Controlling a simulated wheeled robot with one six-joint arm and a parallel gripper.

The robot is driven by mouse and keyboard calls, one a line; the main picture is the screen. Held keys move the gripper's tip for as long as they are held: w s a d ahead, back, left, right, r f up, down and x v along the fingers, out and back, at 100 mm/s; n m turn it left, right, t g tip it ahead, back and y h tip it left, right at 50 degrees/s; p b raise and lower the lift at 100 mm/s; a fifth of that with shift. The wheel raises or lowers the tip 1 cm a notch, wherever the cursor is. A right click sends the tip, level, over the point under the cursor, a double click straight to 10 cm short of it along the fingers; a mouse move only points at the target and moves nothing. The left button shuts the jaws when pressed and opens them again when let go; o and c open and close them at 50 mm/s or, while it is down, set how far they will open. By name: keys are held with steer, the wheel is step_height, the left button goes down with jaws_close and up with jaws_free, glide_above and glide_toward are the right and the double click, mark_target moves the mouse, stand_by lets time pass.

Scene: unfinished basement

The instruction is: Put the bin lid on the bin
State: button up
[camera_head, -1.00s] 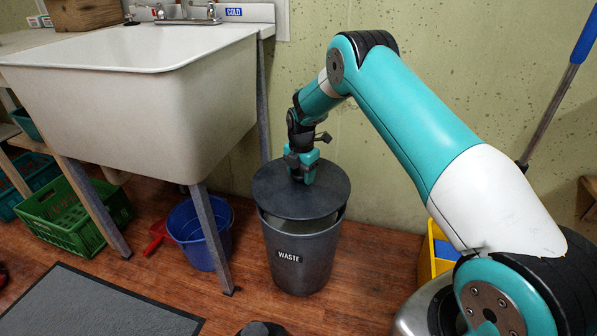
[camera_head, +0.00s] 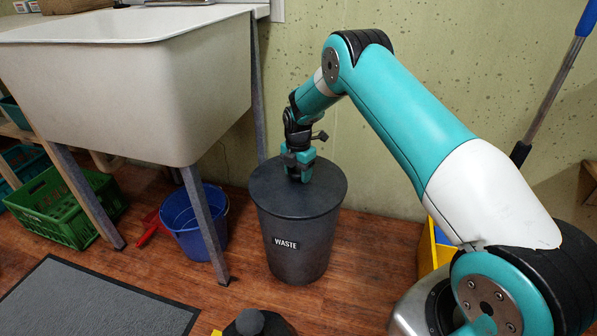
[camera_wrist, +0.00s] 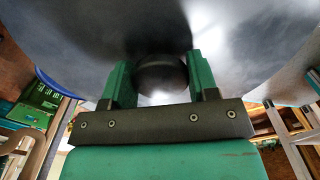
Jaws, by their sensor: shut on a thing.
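The dark grey bin (camera_head: 303,248) with a WASTE label stands upright on the wooden floor. The round dark bin lid (camera_head: 325,189) lies level over the bin's mouth, and no gap shows between lid and rim from this side. My gripper (camera_head: 298,172) is above the lid's middle and shut on its knob. In the wrist view, the two green fingers of my gripper (camera_wrist: 160,80) hold the round dark knob between them, and the lid (camera_wrist: 60,40) fills the upper part. The far side of the rim is hidden.
A large white sink (camera_head: 130,90) stands left of the bin, with a metal leg (camera_head: 206,228) close by. A blue bucket (camera_head: 183,222) and green crate (camera_head: 62,207) are beneath it. A yellow container (camera_head: 430,250) is at right. The wall is close behind.

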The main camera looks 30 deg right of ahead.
mark_target(298, 170)
steer(key=shift+f, duration=0.5)
steer(key=o, duration=1.1)
step_height(298, 170, up, 18)
steer(key=p, duration=0.5)
steer(key=shift+f, duration=0.25)
